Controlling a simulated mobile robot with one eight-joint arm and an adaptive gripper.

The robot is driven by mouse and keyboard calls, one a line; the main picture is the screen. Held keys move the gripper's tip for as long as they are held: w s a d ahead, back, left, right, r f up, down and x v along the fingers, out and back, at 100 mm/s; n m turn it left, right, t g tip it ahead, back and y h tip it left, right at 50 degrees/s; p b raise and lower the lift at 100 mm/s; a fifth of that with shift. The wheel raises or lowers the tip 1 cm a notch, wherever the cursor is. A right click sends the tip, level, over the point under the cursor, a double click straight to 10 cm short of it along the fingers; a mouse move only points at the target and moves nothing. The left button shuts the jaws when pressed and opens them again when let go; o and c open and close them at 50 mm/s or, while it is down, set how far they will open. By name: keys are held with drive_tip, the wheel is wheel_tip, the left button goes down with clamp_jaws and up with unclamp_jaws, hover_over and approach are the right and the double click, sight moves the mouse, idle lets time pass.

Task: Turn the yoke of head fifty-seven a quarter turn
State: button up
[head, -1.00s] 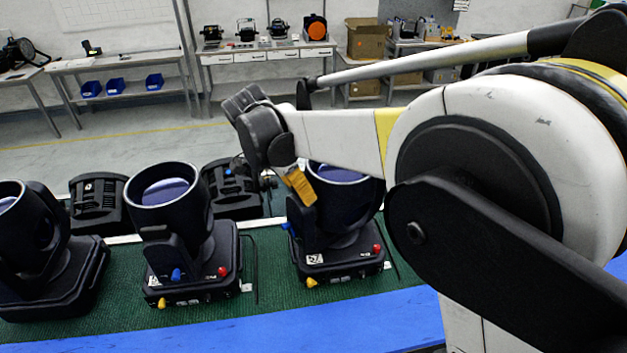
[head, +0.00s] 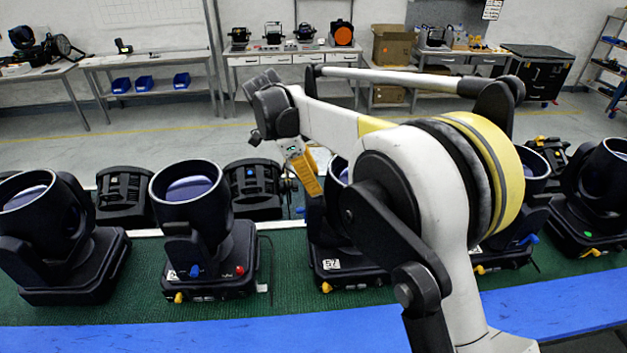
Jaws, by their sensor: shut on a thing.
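Head fifty-seven (head: 345,272) is a black moving light on the green mat. Its front tag looks like 57 upside down. My arm hides most of its can and its right side. My yellow-tipped gripper (head: 313,192) reaches down at its left side and is shut on the yoke (head: 316,218) near its upper end. The fingertips are small and partly dark against it, so the exact grip is hard to see. The can's rim (head: 337,168) shows just right of the gripper.
A similar head (head: 190,210) stands to the left, another (head: 50,220) at far left, and more (head: 590,195) at right. Low black units (head: 255,185) stand behind. A blue strip (head: 200,325) edges the green mat (head: 150,285). Benches line the back wall.

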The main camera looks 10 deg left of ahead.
drive_tip(key=o, duration=1.4)
drive_tip(key=shift+w, duration=0.1)
drive_tip(key=shift+o, duration=0.2)
drive_tip(key=v, duration=1.2)
drive_tip(key=shift+d, duration=0.1)
